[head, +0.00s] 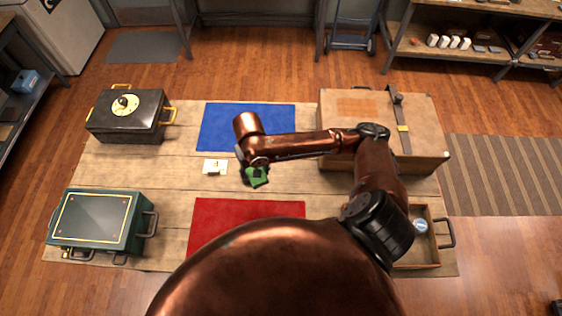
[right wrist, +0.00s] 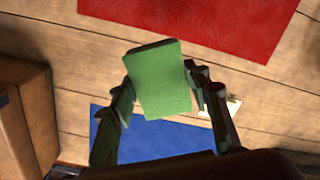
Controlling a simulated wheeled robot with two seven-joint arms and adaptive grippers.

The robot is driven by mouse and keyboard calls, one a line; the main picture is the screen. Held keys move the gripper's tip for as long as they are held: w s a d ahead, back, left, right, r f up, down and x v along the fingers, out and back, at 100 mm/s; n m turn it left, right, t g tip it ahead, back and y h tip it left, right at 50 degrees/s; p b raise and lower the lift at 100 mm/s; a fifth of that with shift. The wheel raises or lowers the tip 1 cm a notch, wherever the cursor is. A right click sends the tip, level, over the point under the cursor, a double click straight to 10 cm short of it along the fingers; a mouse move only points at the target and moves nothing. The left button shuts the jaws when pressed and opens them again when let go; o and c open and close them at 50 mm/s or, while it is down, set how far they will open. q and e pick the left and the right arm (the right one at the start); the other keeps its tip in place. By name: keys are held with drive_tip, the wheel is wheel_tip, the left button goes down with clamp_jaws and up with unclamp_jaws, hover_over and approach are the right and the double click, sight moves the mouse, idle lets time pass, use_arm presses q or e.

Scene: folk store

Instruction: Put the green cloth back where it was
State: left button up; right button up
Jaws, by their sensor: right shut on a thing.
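The green cloth (head: 258,178) is held in my right gripper (head: 250,172) over the middle of the wooden table, between the blue mat and the red mat. In the right wrist view the cloth (right wrist: 162,82) sits between the two fingers of the gripper (right wrist: 160,90), which are shut on it. It looks like a flat green rectangle with a dark edge. Whether it touches the table I cannot tell. My left gripper is not in view.
A blue mat (head: 225,125) lies at the back and a red mat (head: 225,215) in front. A small white item (head: 215,167) lies left of the gripper. A black case (head: 130,120), a green case (head: 100,220), a wooden chest (head: 345,105) and a wooden tray (head: 432,237) stand on the sides.

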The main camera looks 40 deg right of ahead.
drive_tip(key=d+f+m+p, duration=0.1)
drive_tip(key=d+m+p, duration=0.4)
drive_tip(key=d, duration=0.4)
drive_tip(key=m+p, duration=0.1)
drive_tip(key=p, duration=0.2)
hover_over(286, 172)
wheel_tip(286, 172, down, 9)
drive_tip(key=shift+a+f, duration=0.1)
drive_tip(key=shift+f, duration=2.1)
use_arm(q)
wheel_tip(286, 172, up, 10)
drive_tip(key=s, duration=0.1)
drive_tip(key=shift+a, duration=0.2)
use_arm(e)
drive_tip(key=shift+s+f, duration=0.1)
drive_tip(key=shift+f, duration=0.05)
drive_tip(key=o, duration=1.2)
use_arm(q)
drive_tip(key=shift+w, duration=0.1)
